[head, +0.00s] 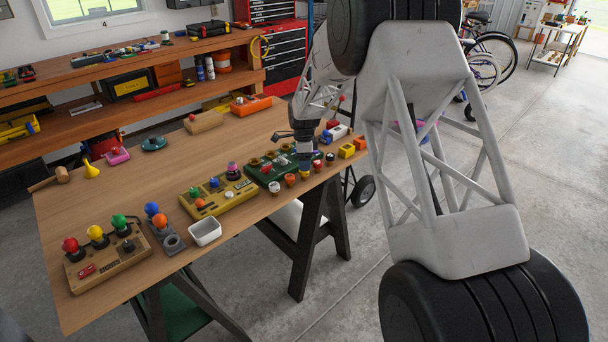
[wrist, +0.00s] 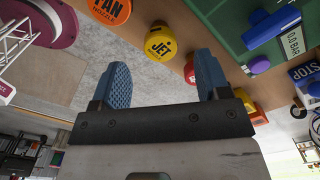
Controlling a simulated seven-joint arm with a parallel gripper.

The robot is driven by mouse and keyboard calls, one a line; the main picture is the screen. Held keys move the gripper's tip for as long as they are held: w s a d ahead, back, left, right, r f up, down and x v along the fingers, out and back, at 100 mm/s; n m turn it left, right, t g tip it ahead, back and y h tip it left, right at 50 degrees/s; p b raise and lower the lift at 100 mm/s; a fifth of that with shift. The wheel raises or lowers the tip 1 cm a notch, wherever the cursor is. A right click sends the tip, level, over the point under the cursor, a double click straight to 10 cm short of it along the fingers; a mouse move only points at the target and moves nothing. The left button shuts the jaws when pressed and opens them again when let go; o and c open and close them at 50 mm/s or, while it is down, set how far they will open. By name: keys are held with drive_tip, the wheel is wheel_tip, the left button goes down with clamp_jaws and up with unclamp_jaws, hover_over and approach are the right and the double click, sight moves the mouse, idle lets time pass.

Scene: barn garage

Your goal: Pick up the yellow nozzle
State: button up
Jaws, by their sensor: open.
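The yellow nozzle, a round cap marked JET, shows in the wrist view (wrist: 160,42) just beyond the fingertips, between their lines. In the head view a bit of yellow (head: 305,176) shows right under my gripper (head: 305,160), at the table's front edge; the gripper partly hides it. My gripper, with blue ribbed finger pads, is open and also shows in the wrist view (wrist: 160,72). Its fingers are spread with nothing held between them. Whether a finger touches the nozzle, I cannot tell.
An orange FAN nozzle (wrist: 110,10) and a red cap (wrist: 190,73) sit close on either side. A green tray (head: 262,172) lies behind the row. Yellow blocks (head: 347,151) stand to the right. The back middle of the wooden table (head: 130,195) is clear.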

drive_tip(key=shift+d+f, duration=0.1)
drive_tip(key=shift+f, duration=2.55)
drive_tip(key=c, duration=1)
drive_tip(key=shift+r, duration=0.1)
drive_tip(key=shift+r, duration=0.75)
wheel_tip(320, 180, up, 2)
drive_tip(key=shift+r, duration=0.1)
drive_tip(key=s+d, duration=0.2)
drive_tip(key=s, duration=0.5)
drive_tip(key=s+d+r, duration=0.1)
drive_tip(key=s, duration=0.7)
drive_tip(key=shift+s+d, duration=0.3)
drive_tip(key=shift+d, duration=0.05)
